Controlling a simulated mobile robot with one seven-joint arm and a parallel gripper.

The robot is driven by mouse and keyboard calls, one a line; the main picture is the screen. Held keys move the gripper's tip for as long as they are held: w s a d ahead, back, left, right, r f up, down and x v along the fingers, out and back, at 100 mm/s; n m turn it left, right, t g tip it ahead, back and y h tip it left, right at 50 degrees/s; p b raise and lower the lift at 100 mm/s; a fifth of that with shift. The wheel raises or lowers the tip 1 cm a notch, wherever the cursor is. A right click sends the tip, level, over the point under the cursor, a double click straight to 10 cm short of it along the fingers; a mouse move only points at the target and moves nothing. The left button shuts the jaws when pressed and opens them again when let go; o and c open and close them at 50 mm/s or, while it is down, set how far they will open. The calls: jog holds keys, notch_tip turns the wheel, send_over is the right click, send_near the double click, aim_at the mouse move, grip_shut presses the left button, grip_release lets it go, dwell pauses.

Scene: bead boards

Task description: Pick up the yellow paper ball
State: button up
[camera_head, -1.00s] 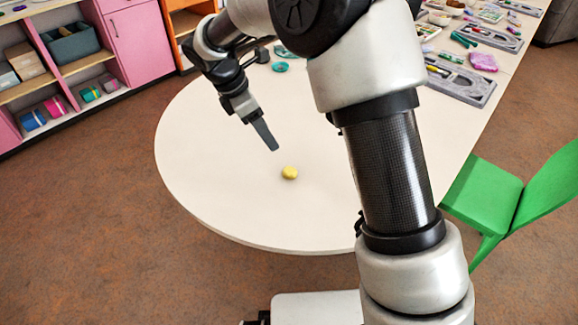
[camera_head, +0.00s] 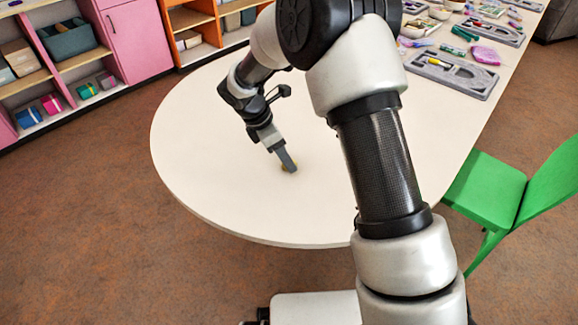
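The yellow paper ball (camera_head: 283,168) lies on the rounded near end of the white table (camera_head: 200,160). It is mostly hidden behind my gripper, with only small yellow edges showing. My gripper (camera_head: 289,168) points down at the ball, its fingertips at or very close to the tabletop. The fingers overlap the ball in the picture. I cannot tell whether they are open around it or shut on it.
Grey bead boards (camera_head: 450,72) and a pink item (camera_head: 485,55) lie farther back on the table at the right. A green chair (camera_head: 487,190) stands at the table's right side. Shelves (camera_head: 60,60) line the back left. The tabletop around the ball is clear.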

jog(key=shift+x, duration=1.1)
jog(key=c, duration=1.2)
